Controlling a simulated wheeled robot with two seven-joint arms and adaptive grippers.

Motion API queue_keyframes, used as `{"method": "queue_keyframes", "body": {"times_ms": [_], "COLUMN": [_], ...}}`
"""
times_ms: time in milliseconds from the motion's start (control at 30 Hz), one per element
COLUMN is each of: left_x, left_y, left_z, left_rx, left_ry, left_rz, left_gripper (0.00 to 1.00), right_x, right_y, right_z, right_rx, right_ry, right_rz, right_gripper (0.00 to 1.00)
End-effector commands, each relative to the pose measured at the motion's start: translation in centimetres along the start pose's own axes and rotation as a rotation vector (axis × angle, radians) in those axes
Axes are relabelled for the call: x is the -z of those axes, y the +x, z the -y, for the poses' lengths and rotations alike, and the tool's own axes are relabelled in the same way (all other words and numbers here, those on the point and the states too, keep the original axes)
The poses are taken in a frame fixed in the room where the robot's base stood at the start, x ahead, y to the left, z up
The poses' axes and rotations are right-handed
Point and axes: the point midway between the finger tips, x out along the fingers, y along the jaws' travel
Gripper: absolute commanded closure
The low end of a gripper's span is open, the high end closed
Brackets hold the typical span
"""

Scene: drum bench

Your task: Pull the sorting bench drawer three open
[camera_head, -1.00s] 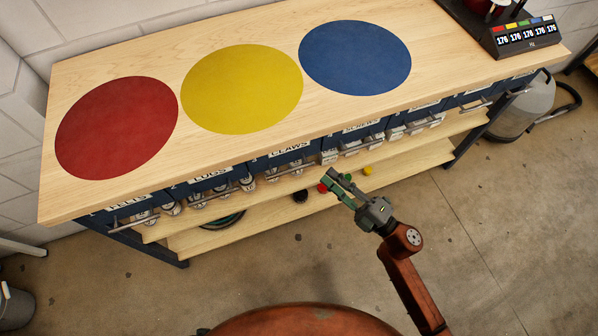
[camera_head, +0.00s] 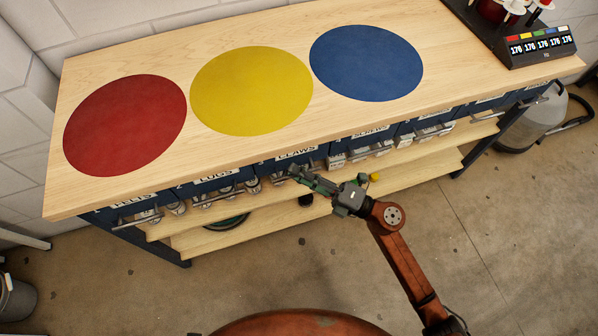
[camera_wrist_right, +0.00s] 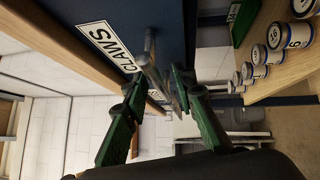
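The sorting bench drawer labelled CLAWS (camera_head: 295,153), third from the left, is a blue front under the bench top and looks closed. It also shows in the right wrist view (camera_wrist_right: 172,25). Its metal bar handle (camera_wrist_right: 150,62) runs between the two green fingers there. My right gripper (camera_head: 303,178) is at this drawer front, its fingers apart on either side of the handle. I cannot tell whether a finger touches the bar. In the head view the gripper partly hides the handle. My left gripper is not in view.
The bench top (camera_head: 230,150) carries red, yellow and blue discs. Drawers labelled FELTS and LUGS (camera_head: 215,177) lie left of CLAWS, SCREWS (camera_head: 370,133) right. Shelves (camera_head: 270,215) below hold cans and small items. The floor (camera_head: 480,240) in front is clear.

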Motion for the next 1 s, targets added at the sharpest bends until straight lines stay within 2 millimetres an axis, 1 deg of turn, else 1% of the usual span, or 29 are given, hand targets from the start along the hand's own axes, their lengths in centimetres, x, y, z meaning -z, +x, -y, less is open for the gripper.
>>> {"method": "queue_keyframes", "body": {"times_ms": [167,533,1000], "left_x": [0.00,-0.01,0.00], "left_y": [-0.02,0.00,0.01], "left_z": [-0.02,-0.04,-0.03], "left_rx": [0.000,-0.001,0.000], "left_ry": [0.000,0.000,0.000], "left_rz": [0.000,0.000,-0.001], "left_gripper": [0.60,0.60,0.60], "right_x": [0.00,-0.01,-0.01], "right_y": [0.00,-0.03,-0.04], "right_z": [-0.02,-0.02,0.01], "right_rx": [0.000,0.000,0.000], "right_ry": [0.000,0.000,0.000], "right_rz": [0.000,0.001,0.001], "right_gripper": [0.75,1.00,1.00]}}
